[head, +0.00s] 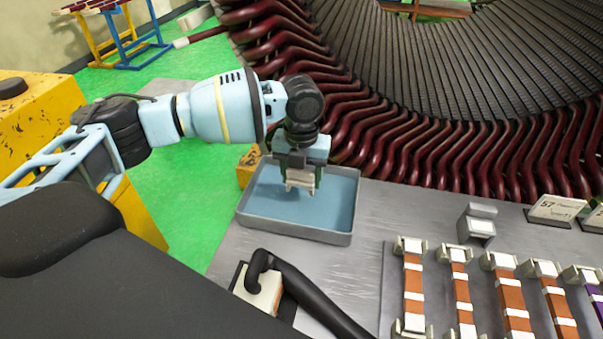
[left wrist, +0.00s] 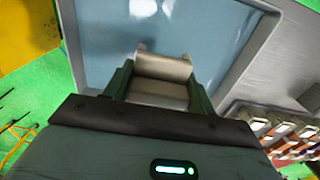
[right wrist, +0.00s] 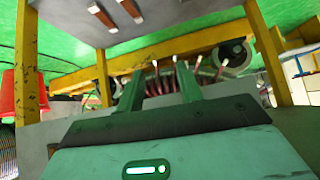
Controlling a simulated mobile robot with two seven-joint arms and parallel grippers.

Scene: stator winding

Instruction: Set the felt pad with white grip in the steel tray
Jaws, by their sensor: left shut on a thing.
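The steel tray (head: 295,234) is a shallow grey-rimmed tray with a blue floor, at the far left of the metal table. My left gripper (head: 302,180) is over the tray, pointing down, and is shut on the felt pad with white grip (head: 301,181). In the left wrist view the pale pad (left wrist: 163,78) sits between the fingers (left wrist: 162,88), with the tray floor (left wrist: 110,30) behind it. I cannot tell whether the pad touches the floor. My right gripper (right wrist: 160,92) is open and empty in the right wrist view.
A rack of orange-and-white bars (head: 461,290) stands at the right. A small grey block (head: 478,224) and a number card (head: 556,208) stand behind it. The stator (head: 400,150) rises behind the table.

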